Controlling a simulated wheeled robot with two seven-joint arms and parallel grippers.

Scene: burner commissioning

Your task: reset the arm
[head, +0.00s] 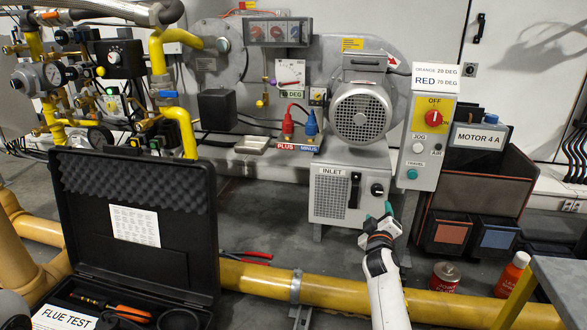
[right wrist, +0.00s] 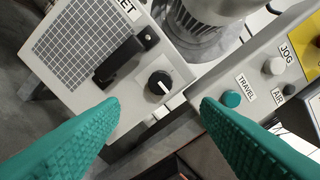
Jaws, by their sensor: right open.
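My right gripper (head: 377,215) is raised in front of the lower right of the grey inlet box (head: 327,208). Its teal fingers are apart with nothing between them, and the right wrist view shows the open gap (right wrist: 158,105). Beyond the gap is the inlet box's black knob (right wrist: 160,83) with a white pointer line, beside a black handle (right wrist: 121,60). The fingers appear apart from the box. My left gripper is not in view.
A control box (head: 435,135) with a red knob stands to the right of the inlet box. An open black case (head: 140,225) stands at the left. A yellow pipe (head: 340,293) crosses the floor in front. A grey table corner (head: 565,275) is at lower right.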

